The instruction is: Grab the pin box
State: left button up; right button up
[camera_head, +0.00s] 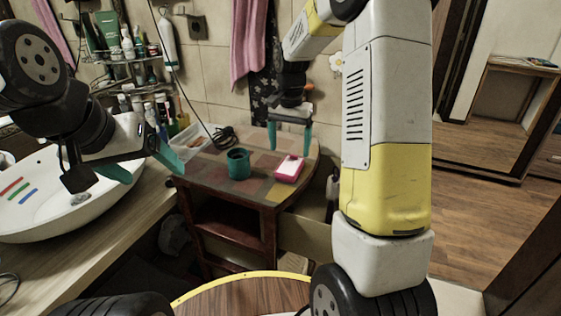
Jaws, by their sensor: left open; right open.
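A small pink box with a white patch on top (289,169) lies on the small wooden table (255,190), near its right side. I take it to be the pin box. My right gripper (288,151) points down with its teal fingers apart, over the far end of the box. I cannot tell how high above the box the fingertips are, and nothing shows between them. My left gripper (155,172) is open and empty, near the right rim of the white basin (85,207), well left of the box.
A teal cup (238,164) stands on the table left of the box, with a coiled dark cable (222,137) behind it. A white tray (188,142) and several bottles stand at the back left. A tiled wall with hanging towels (248,45) is behind the table.

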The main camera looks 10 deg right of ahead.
aim_at(290, 164)
jog(key=f, duration=0.5)
jog(key=shift+s+f, duration=0.25)
jog(key=shift+f, duration=0.1)
jog(key=c, duration=1.5)
jog(key=shift+r, duration=0.15)
jog(key=shift+c, duration=0.2)
